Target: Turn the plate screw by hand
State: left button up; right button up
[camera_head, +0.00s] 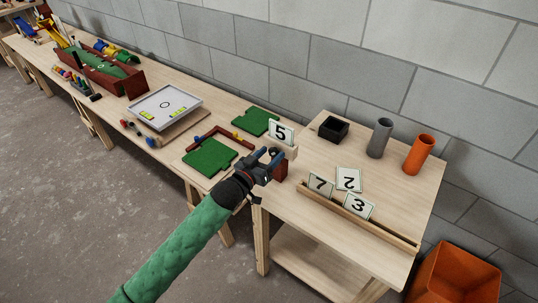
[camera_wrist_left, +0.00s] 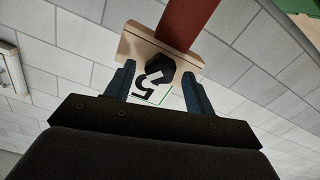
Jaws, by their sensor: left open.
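A black knob-like screw (camera_wrist_left: 160,68) sits on a pale wooden plate (camera_wrist_left: 140,44) at the end of a dark red bar (camera_wrist_left: 190,22) in the left wrist view. My left gripper (camera_wrist_left: 158,72) is open, with one blue finger on each side of the knob; I cannot tell if either touches it. In the head view my left gripper (camera_head: 268,158) is at the wooden plate (camera_head: 292,151) by the table edge, partly hiding the knob. A white card with a 5 (camera_head: 281,133) stands at the plate. My right gripper is not in view.
A black box (camera_head: 333,129), grey cylinder (camera_head: 380,138) and orange cylinder (camera_head: 418,155) stand behind. Green mats (camera_head: 209,157) lie left. An orange bin (camera_head: 455,275) is below right.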

pick_arm(q)
jog(key=c, duration=1)
